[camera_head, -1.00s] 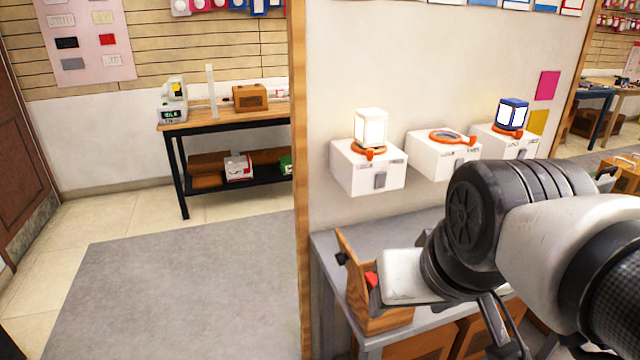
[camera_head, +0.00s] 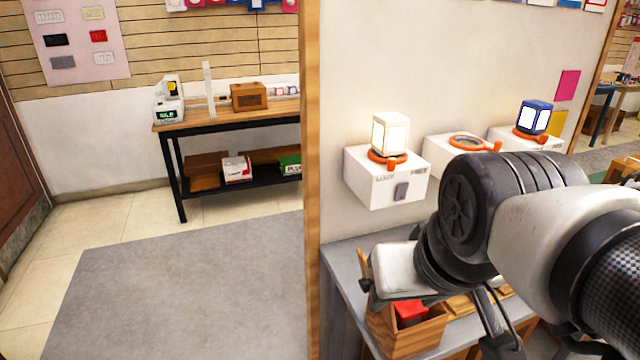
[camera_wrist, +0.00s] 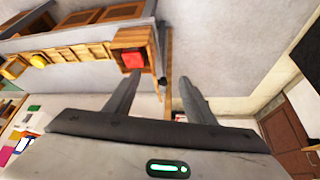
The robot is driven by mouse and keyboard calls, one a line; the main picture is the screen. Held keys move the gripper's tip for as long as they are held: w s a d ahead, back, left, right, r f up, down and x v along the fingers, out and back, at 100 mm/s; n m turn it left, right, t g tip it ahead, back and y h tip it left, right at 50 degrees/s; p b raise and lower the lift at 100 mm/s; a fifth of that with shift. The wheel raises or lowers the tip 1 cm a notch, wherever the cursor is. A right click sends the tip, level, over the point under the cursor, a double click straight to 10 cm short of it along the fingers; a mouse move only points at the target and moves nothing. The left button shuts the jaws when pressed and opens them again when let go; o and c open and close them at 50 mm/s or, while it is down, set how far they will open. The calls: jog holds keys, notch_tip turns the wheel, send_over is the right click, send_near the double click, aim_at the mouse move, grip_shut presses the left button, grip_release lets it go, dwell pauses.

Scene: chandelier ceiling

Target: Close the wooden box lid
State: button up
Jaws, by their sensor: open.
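The wooden box (camera_head: 432,335) stands on the grey table with a red object (camera_head: 411,312) inside, so its top is open. Its lid (camera_head: 363,262) seems raised at the left side, mostly hidden behind my arm. In the wrist view the box (camera_wrist: 117,42) and its red object (camera_wrist: 132,60) lie near the left fingertip, with a thin wooden edge, perhaps the lid, to their right. My gripper (camera_wrist: 161,79) is open and empty, its fingers apart.
The grey table (camera_head: 345,252) stands against the wall. White wall blocks (camera_head: 385,190) with lamps are above it. A wooden post (camera_head: 312,180) ends the wall at left. A grey mat (camera_head: 190,285) lies on open floor beyond it, before a black-framed table (camera_head: 215,125).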

jog(key=shift+w+a+r+n, duration=0.15)
jog(key=shift+r+n, duration=0.05)
jog(key=shift+n, duration=0.2)
jog(key=c, duration=0.4)
jog(key=w+a+n+g+p, duration=0.1)
jog(key=n, duration=0.1)
jog(key=w+r+n+g+h+p, duration=0.1)
jog(key=n+p, duration=0.1)
jog(key=shift+w+a, duration=0.1)
jog(key=shift+a, duration=0.25)
jog(key=c, duration=0.7)
jog(key=w+a+n+p, duration=0.1)
jog(key=n, duration=0.2)
jog(key=w+a+n+g+h+p, duration=0.1)
jog(key=w+a+n, duration=0.1)
jog(key=shift+w+a+n+h, duration=0.1)
jog(key=shift+w+n+h, duration=0.05)
jog(key=shift+n+h, duration=0.2)
grip_shut()
jog(key=w+a+f+n+g+h+p, duration=0.1)
jog(key=w+a+f+n+h+p, duration=0.25)
jog(key=a+n, duration=0.55)
jog(key=w+d+f+n, duration=0.1)
jog(key=w+d+f, duration=0.2)
jog(key=d+f, duration=0.4)
jog(key=shift+d+f+y, duration=0.2)
jog(key=shift+d+y, duration=0.2)
jog(key=shift+d, duration=0.5)
jog(key=shift+r+n, duration=0.2)
jog(key=shift+n, duration=0.05)
